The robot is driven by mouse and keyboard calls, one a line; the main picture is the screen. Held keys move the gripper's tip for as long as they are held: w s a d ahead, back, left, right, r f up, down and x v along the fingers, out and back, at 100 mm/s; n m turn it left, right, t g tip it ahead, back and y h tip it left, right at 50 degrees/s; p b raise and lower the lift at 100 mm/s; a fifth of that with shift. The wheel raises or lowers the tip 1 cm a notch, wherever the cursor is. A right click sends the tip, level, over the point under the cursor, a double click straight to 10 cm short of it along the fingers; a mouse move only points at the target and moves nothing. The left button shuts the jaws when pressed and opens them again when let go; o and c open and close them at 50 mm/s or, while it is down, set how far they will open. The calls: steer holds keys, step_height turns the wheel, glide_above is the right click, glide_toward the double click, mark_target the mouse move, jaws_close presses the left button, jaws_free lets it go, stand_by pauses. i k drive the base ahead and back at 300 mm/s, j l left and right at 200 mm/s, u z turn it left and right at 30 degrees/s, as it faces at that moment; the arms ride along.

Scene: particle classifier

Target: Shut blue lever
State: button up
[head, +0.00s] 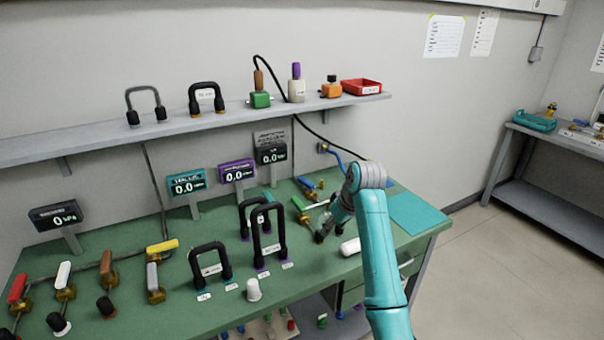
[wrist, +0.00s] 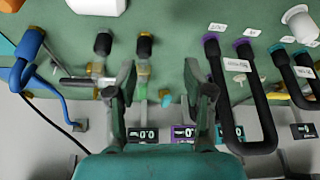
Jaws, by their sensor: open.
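In the head view a blue lever (head: 306,182) sits on a brass valve at the back right of the green bench, just left of my arm. My gripper (head: 333,218) is over the bench, nearer the front than this lever. In the wrist view my gripper (wrist: 160,92) has its two fingers wide apart with nothing between them. Brass valve parts (wrist: 143,82) show beyond and beside the left finger, which hides part of them. I cannot clearly make out the blue lever in the wrist view.
A blue hose (wrist: 52,88) lies at the wrist view's left. Black looped handles (wrist: 262,115) stand at its right. In the head view display meters (head: 187,185) line the back, several other levers (head: 64,275) stand at left, and a white cylinder (head: 350,246) lies near my gripper.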

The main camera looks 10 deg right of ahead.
mark_target(301, 179)
steer(key=i, duration=1.2)
